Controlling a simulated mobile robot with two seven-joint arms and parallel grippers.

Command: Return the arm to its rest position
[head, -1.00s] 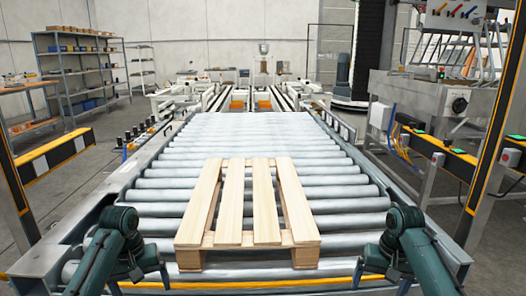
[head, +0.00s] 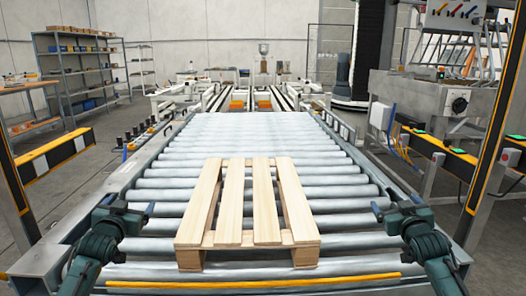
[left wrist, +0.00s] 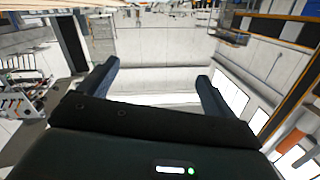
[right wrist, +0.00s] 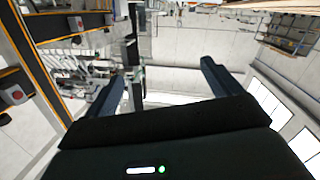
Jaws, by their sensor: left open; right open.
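My left gripper (head: 130,207) is in the lower left of the head view, beside the left side of a wooden pallet. Its two blue-grey fingers are spread with nothing between them, as the left wrist view (left wrist: 155,82) also shows. My right gripper (head: 396,206) is in the lower right, right of the pallet and apart from it. Its fingers are also spread and empty in the right wrist view (right wrist: 163,84). Both wrist views look out at walls and windows, which appear tilted or upside down. The slatted pallet (head: 234,205) lies flat on the rollers between the arms.
The roller conveyor (head: 255,150) runs away from me, with bare rollers beyond the pallet. Yellow-black barriers stand on the left (head: 55,157) and right (head: 440,150). A shelf rack (head: 84,75) is at the back left, and a grey machine (head: 425,95) stands at the right.

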